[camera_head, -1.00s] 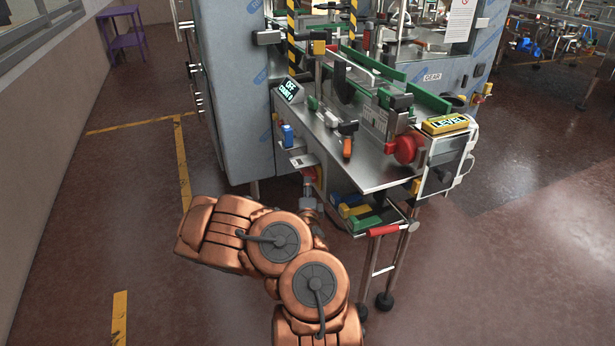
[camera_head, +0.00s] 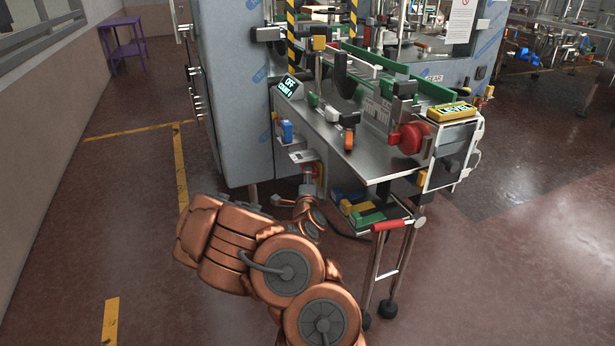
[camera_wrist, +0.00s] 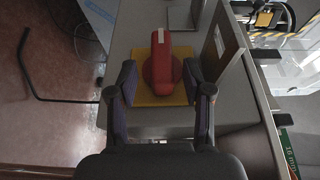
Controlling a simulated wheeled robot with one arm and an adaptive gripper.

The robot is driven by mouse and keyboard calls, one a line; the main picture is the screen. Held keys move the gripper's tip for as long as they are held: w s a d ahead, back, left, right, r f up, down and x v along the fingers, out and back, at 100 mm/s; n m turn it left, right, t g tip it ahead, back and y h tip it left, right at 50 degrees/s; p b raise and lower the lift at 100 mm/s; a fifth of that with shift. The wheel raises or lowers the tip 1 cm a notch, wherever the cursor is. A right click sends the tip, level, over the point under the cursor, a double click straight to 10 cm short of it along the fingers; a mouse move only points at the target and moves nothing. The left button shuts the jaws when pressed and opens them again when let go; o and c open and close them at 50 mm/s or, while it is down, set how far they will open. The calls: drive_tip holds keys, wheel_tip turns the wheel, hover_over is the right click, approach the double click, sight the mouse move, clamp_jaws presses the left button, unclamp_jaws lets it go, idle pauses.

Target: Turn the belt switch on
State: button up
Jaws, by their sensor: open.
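The belt switch is a red rotary knob (camera_wrist: 161,62) with a white mark on its grip, mounted on a yellow plate (camera_wrist: 158,92). In the wrist view it stands between the two dark fingers of my gripper (camera_wrist: 160,84), which is open, with a finger on either side. I cannot tell whether either finger touches the knob. In the head view the red switch (camera_head: 318,170) is small and partly hidden, below the machine's table edge, with my gripper (camera_head: 308,188) close to it. A display (camera_head: 290,87) on the machine reads OFF and a count of 0.
A blue switch (camera_head: 286,132) and a bracket sit near the gripper. A tray (camera_head: 398,213) with coloured blocks and a red-handled bar (camera_head: 391,225) is to the right. A steel table (camera_head: 370,165) overhangs. Floor on the left is clear.

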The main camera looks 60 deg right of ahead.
drive_tip(key=shift+x, duration=2.05)
drive_tip(key=shift+r, duration=0.1)
clamp_jaws()
